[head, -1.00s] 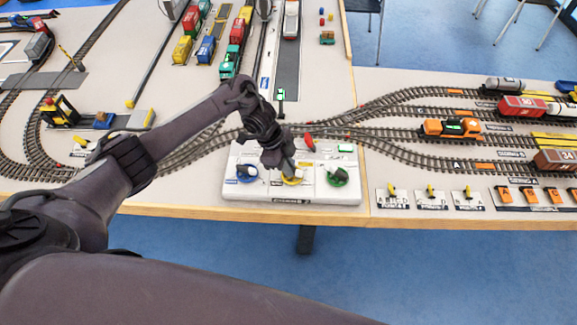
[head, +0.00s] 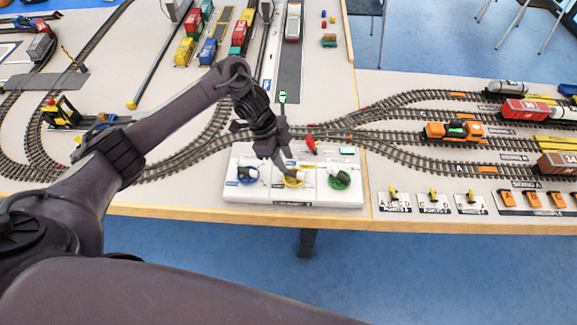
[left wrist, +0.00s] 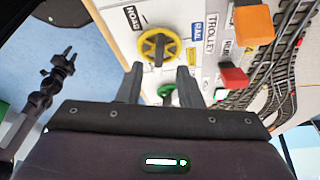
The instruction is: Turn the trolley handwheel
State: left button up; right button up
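A white control panel (head: 270,196) at the table's front edge carries a blue handwheel (head: 248,175), a yellow handwheel (head: 294,181) and a green handwheel (head: 340,178). My left gripper (head: 288,168) points down at the yellow wheel and partly covers it. In the left wrist view my left gripper (left wrist: 160,70) has its fingers apart with nothing held. There the yellow wheel (left wrist: 158,46) lies past the fingertips, and a green wheel (left wrist: 166,92) shows partly between them. A TROLLEY label (left wrist: 210,45) is on the panel.
A red block (head: 311,145) stands behind the wheels; it also shows in the left wrist view (left wrist: 233,77), near an orange block (left wrist: 253,25). Tracks (head: 400,143) run behind the panel, with an orange locomotive (head: 452,130) at right. Open floor (head: 400,270) lies in front.

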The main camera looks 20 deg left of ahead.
pick_arm(q)
jog(key=v, duration=0.3)
